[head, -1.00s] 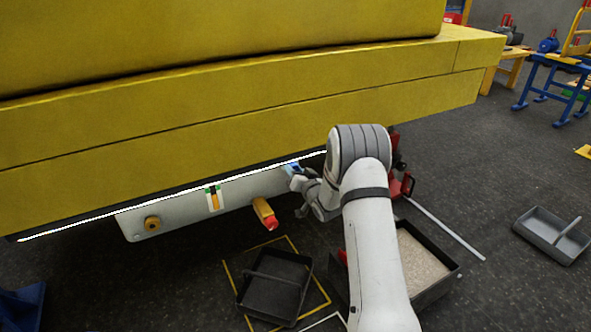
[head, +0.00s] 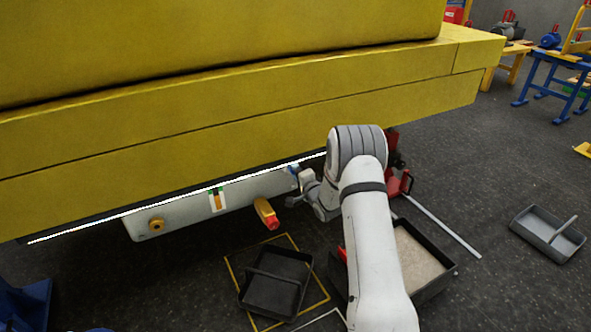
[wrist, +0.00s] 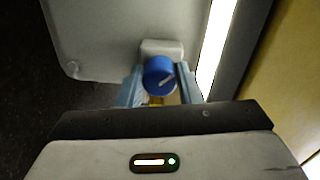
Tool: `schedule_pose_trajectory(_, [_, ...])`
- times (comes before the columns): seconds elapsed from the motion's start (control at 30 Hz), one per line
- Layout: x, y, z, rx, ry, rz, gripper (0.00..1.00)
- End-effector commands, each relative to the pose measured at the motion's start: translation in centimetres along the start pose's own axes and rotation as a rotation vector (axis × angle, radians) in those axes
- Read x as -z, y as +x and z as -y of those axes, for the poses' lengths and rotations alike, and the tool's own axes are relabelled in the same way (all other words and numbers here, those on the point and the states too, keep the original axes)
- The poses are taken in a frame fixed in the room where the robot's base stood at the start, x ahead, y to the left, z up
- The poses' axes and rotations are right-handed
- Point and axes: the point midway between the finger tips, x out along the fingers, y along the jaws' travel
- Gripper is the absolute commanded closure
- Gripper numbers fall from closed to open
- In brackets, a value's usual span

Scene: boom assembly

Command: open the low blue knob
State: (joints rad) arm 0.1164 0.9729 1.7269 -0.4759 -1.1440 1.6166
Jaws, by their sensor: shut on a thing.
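The blue knob (wrist: 159,76) sits on a pale block on the grey panel (wrist: 105,30). It has a light line across its face. In the wrist view my gripper (wrist: 159,88) has one finger on each side of the knob and is shut on it. In the head view the knob (head: 293,169) is a small blue patch at the right end of the panel (head: 180,210), mostly covered by my gripper (head: 301,177). The panel hangs below the large yellow beam (head: 230,110).
A yellow-orange handle with a red end (head: 266,213) sticks out from the panel, left of my gripper. A brass-coloured round fitting (head: 156,224) is at the panel's left. A dark tray (head: 275,284) and a sand-filled box (head: 440,286) stand on the floor below.

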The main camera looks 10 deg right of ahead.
Motion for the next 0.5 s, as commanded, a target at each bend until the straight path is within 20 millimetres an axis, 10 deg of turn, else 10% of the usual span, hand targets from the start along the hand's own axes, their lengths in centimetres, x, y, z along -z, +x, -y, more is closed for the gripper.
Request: schedule_pose_trajectory(0.5, [0.26,0.01,0.35,0.004,0.489,0.011,0.91])
